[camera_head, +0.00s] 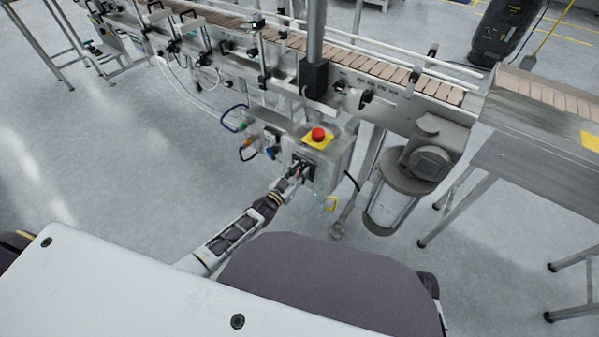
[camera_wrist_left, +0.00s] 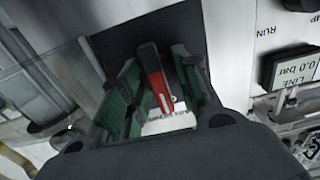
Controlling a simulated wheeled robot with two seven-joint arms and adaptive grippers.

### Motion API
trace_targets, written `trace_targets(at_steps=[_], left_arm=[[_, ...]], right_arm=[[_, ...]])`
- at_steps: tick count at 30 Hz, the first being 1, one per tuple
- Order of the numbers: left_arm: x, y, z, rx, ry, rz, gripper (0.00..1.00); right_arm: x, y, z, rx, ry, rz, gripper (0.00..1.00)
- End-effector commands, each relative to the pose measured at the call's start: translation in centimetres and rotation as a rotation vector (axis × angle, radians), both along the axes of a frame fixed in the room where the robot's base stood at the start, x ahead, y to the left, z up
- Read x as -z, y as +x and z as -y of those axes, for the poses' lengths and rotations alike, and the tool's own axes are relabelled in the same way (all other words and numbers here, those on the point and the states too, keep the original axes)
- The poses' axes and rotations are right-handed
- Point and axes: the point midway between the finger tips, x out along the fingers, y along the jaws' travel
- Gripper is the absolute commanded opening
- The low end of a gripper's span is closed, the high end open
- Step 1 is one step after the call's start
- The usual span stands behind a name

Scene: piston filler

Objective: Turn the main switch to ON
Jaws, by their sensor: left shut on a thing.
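The main switch (camera_wrist_left: 154,78) shows in the left wrist view as a red and black lever handle. It stands between the green-padded fingers of my left gripper (camera_wrist_left: 160,98), which are shut on it. A white label (camera_wrist_left: 170,124) shows partly below the handle; its text is too small and covered to read. In the head view my left gripper (camera_head: 294,173) is at the front of the steel control box (camera_head: 332,160), and it hides the switch there. I cannot tell which position the switch points to. My right gripper is in neither view.
A red emergency stop button (camera_head: 318,135) on a yellow plate sits on top of the control box. A small display (camera_wrist_left: 290,66) reading 0.0 bar is right of the switch. A motor (camera_head: 428,158) hangs right of the box, under the conveyor (camera_head: 385,75). Blue-handled and other fittings are left.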

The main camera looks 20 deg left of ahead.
Motion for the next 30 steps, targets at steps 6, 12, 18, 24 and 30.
trace_targets(at_steps=[6,12,18,24,30], left_arm=[[0.00,0.00,-0.03,0.000,0.000,0.000,0.08],[0.00,0.01,-0.02,0.000,-0.001,0.000,0.51],[-0.01,0.00,-0.01,0.000,-0.001,0.000,0.51],[0.04,-0.18,-0.09,0.000,-0.002,-0.001,0.51],[0.05,-0.96,-0.40,0.000,-0.002,-0.001,0.51]], right_arm=[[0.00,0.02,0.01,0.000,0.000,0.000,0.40],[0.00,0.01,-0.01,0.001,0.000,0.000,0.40],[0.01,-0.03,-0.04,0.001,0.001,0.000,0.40],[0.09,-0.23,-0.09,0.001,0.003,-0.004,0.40],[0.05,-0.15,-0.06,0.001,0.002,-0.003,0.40]])
